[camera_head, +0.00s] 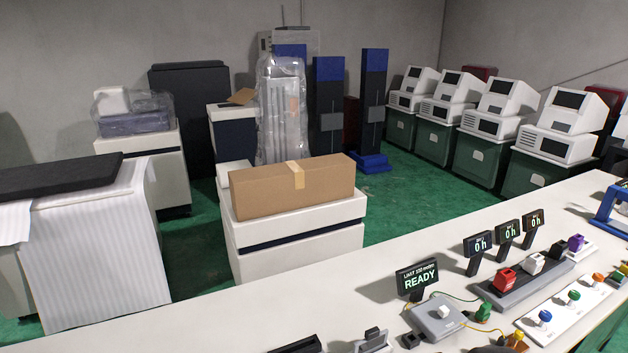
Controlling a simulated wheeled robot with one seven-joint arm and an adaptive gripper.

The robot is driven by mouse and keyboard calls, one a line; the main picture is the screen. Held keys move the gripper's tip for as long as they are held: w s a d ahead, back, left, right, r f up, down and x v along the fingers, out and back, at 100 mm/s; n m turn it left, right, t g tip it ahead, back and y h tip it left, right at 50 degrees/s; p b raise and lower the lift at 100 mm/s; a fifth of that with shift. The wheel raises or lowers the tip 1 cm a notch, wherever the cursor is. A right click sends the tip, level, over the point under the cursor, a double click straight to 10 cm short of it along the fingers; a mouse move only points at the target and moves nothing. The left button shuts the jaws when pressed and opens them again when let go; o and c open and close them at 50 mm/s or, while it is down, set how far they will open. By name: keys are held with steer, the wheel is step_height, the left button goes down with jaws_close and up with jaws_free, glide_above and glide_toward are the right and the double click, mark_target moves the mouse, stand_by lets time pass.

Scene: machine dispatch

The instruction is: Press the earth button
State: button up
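A white bench (250,310) runs along the front, with several controls at its right end. A light strip (560,312) carries several coloured knob-like buttons, among them a blue one (545,316), a green one (574,296) and an orange one (598,278). A grey box (437,318) has a white button-like block (443,312) on top and a yellow-green wire. A small green piece (483,311) and a yellow piece (516,340) sit beside it. No label reading earth is legible, so I cannot tell which one is the earth button. My gripper is not in view.
A READY display (417,280) stands behind the grey box. A blue frame (612,205) stands at the right edge. A cardboard box (290,190) and machines stand beyond the bench.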

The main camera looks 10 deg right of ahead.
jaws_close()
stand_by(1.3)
